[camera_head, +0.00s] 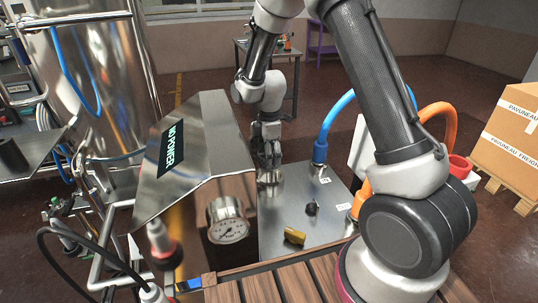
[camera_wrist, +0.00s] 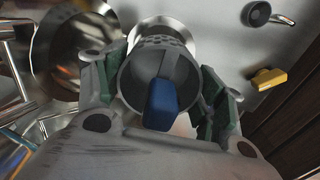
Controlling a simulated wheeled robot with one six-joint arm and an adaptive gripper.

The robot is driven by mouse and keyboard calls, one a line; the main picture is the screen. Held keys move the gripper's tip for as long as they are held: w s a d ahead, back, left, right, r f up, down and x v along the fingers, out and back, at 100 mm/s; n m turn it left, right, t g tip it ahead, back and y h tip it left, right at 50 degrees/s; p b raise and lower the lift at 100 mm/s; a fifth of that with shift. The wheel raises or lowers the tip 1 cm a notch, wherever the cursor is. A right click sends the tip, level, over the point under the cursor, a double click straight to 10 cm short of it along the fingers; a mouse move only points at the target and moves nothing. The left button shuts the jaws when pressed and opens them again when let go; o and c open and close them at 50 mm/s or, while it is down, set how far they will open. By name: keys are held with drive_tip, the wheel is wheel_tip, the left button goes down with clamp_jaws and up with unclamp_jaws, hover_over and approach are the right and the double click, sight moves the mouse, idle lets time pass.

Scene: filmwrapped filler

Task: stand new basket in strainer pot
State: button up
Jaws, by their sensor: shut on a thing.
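My gripper (camera_head: 268,150) reaches down over the steel panel; in the wrist view its green-padded fingers (camera_wrist: 163,88) are shut on the new basket (camera_wrist: 134,76). The basket is a grey cylinder with small holes around its wall and a blue tab in front of its opening. Just beyond it in the wrist view is a round, flared steel mouth (camera_wrist: 178,23), probably the strainer pot; it also shows below the fingers in the head view (camera_head: 270,178). The basket overlaps this mouth in the picture. I cannot tell whether it is inside, touching or above it.
Blue (camera_head: 322,140) and orange (camera_head: 437,109) hoses rise on the right.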

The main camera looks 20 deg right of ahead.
idle(0.4)
drive_tip(key=shift+f, duration=3.4)
drive_tip(key=shift+s+f, duration=0.2)
drive_tip(key=shift+f, duration=1)
drive_tip(key=shift+c, duration=0.6)
drive_tip(key=shift+f, duration=0.2)
drive_tip(key=c, duration=0.7)
drive_tip(key=shift+f, duration=0.1)
